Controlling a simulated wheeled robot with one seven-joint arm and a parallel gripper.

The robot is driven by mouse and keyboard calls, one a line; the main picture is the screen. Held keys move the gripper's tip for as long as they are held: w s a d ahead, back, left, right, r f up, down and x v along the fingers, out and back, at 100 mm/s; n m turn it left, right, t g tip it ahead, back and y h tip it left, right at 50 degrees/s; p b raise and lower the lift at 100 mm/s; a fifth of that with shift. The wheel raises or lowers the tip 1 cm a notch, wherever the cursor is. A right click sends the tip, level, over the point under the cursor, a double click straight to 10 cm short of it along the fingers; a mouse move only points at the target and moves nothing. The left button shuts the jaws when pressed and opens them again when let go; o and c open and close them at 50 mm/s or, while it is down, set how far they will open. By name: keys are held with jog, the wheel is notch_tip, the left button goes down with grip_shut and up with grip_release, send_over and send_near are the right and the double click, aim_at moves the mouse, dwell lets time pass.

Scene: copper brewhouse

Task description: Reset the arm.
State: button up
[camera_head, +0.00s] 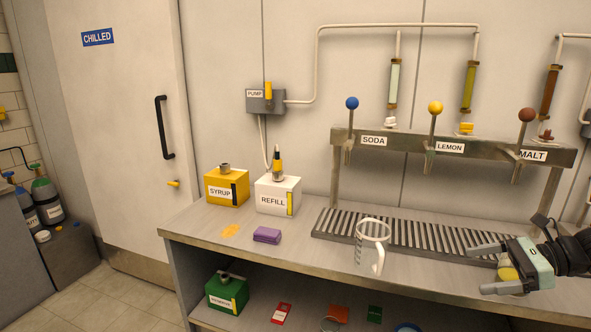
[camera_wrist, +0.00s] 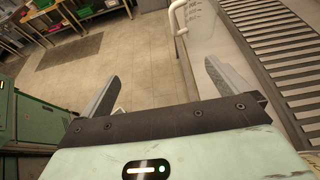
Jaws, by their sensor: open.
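My gripper (camera_head: 484,269) is at the right of the head view, over the right part of the counter (camera_head: 205,234). Its two fingers are spread apart with nothing between them. In the wrist view my gripper (camera_wrist: 160,85) also shows open and empty, with the floor beyond. A clear measuring jug (camera_head: 372,247) stands upright on the counter to the left of my gripper, apart from it. The jug's handle and side show at the top of the wrist view (camera_wrist: 200,25). A yellow round thing (camera_head: 509,274) is partly hidden behind my gripper.
A tap rack with SODA (camera_head: 374,140), LEMON and MALT labels stands behind a slatted drip tray (camera_head: 400,233). Yellow SYRUP (camera_head: 227,190) and white REFILL (camera_head: 278,197) boxes and a purple cloth (camera_head: 267,235) are on the left. A lower shelf holds a green box (camera_head: 227,293).

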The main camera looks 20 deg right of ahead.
jog(key=s+a+r+n+g+h, duration=0.15)
jog(key=a+n+g, duration=0.35)
jog(key=a+n, duration=0.5)
jog(key=s+a+r+n+g+h, duration=0.1)
jog(key=a+n+g+h, duration=0.3)
jog(key=a, duration=1)
jog(key=s+a+r+n+h, duration=0.2)
jog(key=s+a+n, duration=0.4)
jog(key=n, duration=0.3)
jog(key=s+a+r+n+t+h, duration=0.1)
jog(key=s+a+r+n+h, duration=0.1)
jog(key=s+a+n, duration=0.5)
jog(key=a+n+h, duration=0.1)
jog(key=n, duration=0.1)
jog(key=shift+a+n, duration=0.15)
jog(key=shift+n, duration=0.15)
